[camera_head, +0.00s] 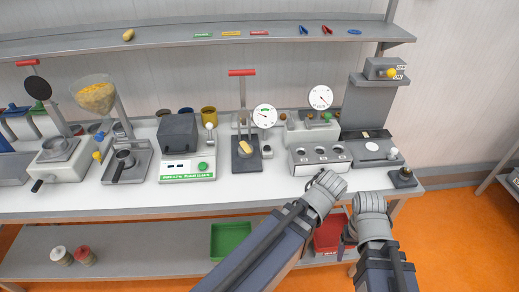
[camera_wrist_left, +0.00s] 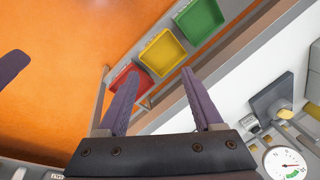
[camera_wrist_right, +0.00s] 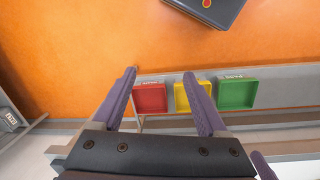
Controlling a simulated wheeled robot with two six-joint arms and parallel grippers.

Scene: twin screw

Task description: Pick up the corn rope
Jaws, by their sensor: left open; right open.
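I cannot tell for sure which thing is the corn rope. A yellow piece (camera_head: 245,148) lies on the dark base of the red-handled press, and shows small at the right edge of the left wrist view (camera_wrist_left: 285,113). Another small yellow item (camera_head: 128,35) lies on the upper shelf. My left gripper (camera_wrist_left: 160,73) is open and empty. My right gripper (camera_wrist_right: 160,73) is open and empty. In the head view both wrists are in front of the bench's right part, right of the press; their fingers are largely hidden there.
A hopper of yellow grains (camera_head: 95,98) stands at the bench's left. A grey block with several holes (camera_head: 319,158) and a dial gauge (camera_head: 264,117) are near the press. Green (camera_wrist_right: 237,93), yellow (camera_wrist_left: 161,52) and red (camera_wrist_right: 150,97) bins are on the lower shelf.

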